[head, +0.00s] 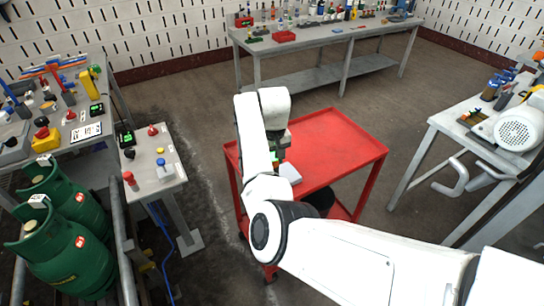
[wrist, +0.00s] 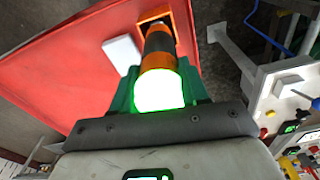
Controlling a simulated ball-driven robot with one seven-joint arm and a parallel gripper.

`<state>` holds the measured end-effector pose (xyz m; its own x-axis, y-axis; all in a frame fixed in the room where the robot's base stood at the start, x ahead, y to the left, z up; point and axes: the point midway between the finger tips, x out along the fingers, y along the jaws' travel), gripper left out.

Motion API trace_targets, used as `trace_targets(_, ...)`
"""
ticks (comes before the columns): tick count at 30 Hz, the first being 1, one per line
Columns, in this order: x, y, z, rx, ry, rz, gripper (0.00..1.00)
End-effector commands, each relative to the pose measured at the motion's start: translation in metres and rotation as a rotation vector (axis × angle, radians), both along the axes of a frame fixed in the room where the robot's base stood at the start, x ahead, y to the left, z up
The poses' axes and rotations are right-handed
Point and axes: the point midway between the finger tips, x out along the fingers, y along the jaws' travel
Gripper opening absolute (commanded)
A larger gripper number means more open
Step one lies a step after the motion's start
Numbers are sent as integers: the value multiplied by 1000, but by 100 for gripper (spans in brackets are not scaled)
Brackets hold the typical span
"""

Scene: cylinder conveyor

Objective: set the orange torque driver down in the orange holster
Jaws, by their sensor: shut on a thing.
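The orange torque driver (wrist: 158,62) shows in the wrist view, with orange and dark bands and a glowing white-green near end. My gripper (wrist: 157,78) is shut on it, with a green finger on each side. The orange holster (wrist: 168,12) is a square frame at the top of the wrist view, at the edge of the red tray. The driver's far end overlaps the holster's dark opening; I cannot tell how deep it sits.
The red cart (head: 335,135) has a mostly bare tray. A white block (wrist: 122,52) lies on it beside the holster. A small button stand (head: 160,180) and green gas cylinders (head: 70,235) are at left. Workbenches stand behind and at right.

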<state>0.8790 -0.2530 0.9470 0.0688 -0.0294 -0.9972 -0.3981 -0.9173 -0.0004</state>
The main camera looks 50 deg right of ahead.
Motion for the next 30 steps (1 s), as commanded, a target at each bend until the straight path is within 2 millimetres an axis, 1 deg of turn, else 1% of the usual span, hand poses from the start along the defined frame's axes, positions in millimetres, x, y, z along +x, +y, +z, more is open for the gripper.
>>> trace_targets(6, 1, 0, -7, -2, -1, 0, 0)
trace_targets(14, 1, 0, -8, -2, -2, 0, 0)
trace_targets(15, 1, 0, -8, -2, -2, 0, 46)
trace_targets(24, 0, 0, -9, 0, -1, 0, 74)
trace_targets(30, -1, 0, -11, 1, 2, 0, 74)
